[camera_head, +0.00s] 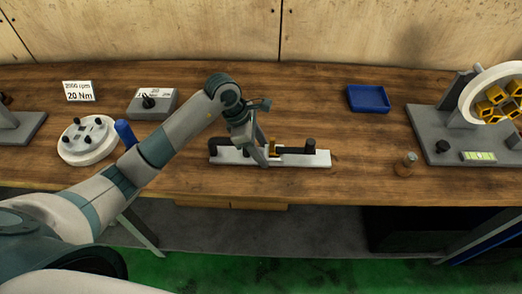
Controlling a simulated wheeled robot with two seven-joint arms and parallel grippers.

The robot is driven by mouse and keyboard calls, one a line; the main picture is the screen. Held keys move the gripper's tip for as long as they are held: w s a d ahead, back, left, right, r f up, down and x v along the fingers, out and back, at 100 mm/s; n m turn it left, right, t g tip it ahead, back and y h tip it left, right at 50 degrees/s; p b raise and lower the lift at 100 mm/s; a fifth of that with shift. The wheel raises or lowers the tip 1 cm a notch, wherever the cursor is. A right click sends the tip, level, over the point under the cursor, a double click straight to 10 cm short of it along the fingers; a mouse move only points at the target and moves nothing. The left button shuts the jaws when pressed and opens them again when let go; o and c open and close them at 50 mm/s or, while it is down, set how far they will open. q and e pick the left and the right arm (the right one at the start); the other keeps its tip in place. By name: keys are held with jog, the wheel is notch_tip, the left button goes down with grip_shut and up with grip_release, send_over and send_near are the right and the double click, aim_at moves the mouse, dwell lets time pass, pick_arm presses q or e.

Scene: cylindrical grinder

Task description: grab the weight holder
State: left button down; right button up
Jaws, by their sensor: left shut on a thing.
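My left arm reaches in from the left, and my left gripper (264,157) points down at the middle of a long white base with black posts (310,159). A black bar (292,150) with a small brass-coloured piece (273,148) lies along this base; I take it for the weight holder. The gripper is shut on it near the brass piece, and the fingers partly hide the contact. The holder appears to be still at the base; I cannot tell whether it is lifted. My right gripper is not in view.
A blue tray (368,99) and a small brown knobbed object (405,164) are to the right. A grey machine with a white ring (440,125) stands far right. A round white plate with black knobs (85,152), a grey box (140,105) and a label card (79,91) are left.

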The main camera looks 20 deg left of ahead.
pick_arm(q)
jog(key=shift+w+r, duration=0.1)
jog(key=shift+r, duration=0.1)
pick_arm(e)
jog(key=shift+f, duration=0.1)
